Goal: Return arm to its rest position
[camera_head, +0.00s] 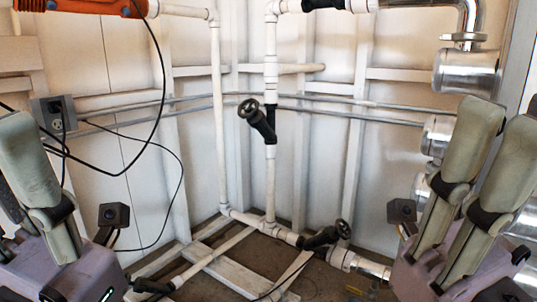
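My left gripper (28,150) is at the left edge, pointing up. One pale grey-green finger shows fully, and the other is mostly cut off by the frame, so its opening is unclear. My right gripper (502,122) is at the right edge, also pointing up. Its two fingers stand apart with a gap between them, and nothing shows in it. Both grippers are in front of the pipework and hold nothing that I can see.
White pipes (218,120) run up the corner, with a black valve (257,120) midway and another valve (326,236) low down. Metal cylinders (466,72) line the right. An orange unit (85,6) with black cables is top left, above a grey socket box (55,117).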

